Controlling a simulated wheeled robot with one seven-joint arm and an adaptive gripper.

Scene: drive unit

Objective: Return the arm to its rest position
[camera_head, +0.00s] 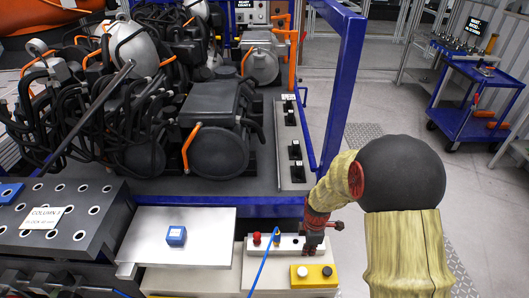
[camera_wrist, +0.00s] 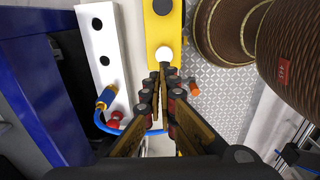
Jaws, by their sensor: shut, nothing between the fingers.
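My arm (camera_head: 335,185), in a yellowish cover with a dark round joint, reaches down at the right of the head view. My gripper (camera_head: 313,245) points down at the right end of a white connector strip (camera_head: 288,243). In the wrist view my gripper (camera_wrist: 163,72) has its fingers together, with nothing held between them. The fingertips appear over the lower end of a yellow button box (camera_wrist: 163,25), close to its white button (camera_wrist: 164,55). I cannot tell whether they touch anything.
A blue plug (camera_wrist: 106,97) with a blue cable and a red knob (camera_wrist: 115,120) are left of my fingers. A blue frame post (camera_head: 342,90) stands close behind my arm.

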